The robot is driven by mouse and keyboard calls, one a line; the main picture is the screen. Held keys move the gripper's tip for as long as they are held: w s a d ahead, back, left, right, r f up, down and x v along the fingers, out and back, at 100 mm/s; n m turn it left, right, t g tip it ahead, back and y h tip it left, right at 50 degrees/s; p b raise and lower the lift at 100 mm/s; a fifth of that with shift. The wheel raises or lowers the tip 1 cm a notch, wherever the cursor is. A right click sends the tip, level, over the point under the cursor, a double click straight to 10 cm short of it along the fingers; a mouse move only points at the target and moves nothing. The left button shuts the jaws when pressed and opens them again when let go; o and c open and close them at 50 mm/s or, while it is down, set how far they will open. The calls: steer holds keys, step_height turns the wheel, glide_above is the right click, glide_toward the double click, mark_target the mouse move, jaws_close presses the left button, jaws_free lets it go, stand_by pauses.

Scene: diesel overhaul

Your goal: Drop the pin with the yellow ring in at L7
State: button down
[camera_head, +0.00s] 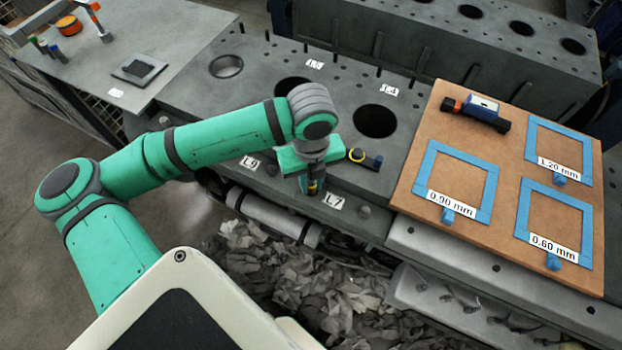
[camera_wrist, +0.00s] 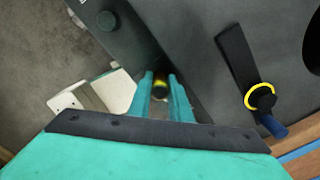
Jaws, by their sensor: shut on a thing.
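My gripper (camera_head: 313,188) points down over the near edge of the engine deck, just left of the L7 label (camera_head: 333,201). It is shut on the pin with the yellow ring (camera_wrist: 160,82), which shows between the fingers in the wrist view. In the head view only a small yellow and dark bit of the pin (camera_head: 312,187) shows. The pin's lower end and any hole at L7 are hidden, so I cannot tell whether the pin is in it.
A dark tool with a yellow ring and blue end (camera_head: 366,158) lies right of my gripper; the wrist view shows it too (camera_wrist: 260,96). Bolt heads stand near the L9 label (camera_head: 250,162) and right of L7. A brown board (camera_head: 505,170) lies at right. Crumpled grey material lies below the deck.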

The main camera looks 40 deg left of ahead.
steer(key=shift+s, duration=0.2)
stand_by(0.5)
steer(key=c, duration=1.5)
jaws_free()
steer(key=shift+w+f, duration=0.1)
steer(key=shift+c, duration=0.2)
steer(key=shift+o, duration=1.2)
steer(key=shift+c, duration=0.2)
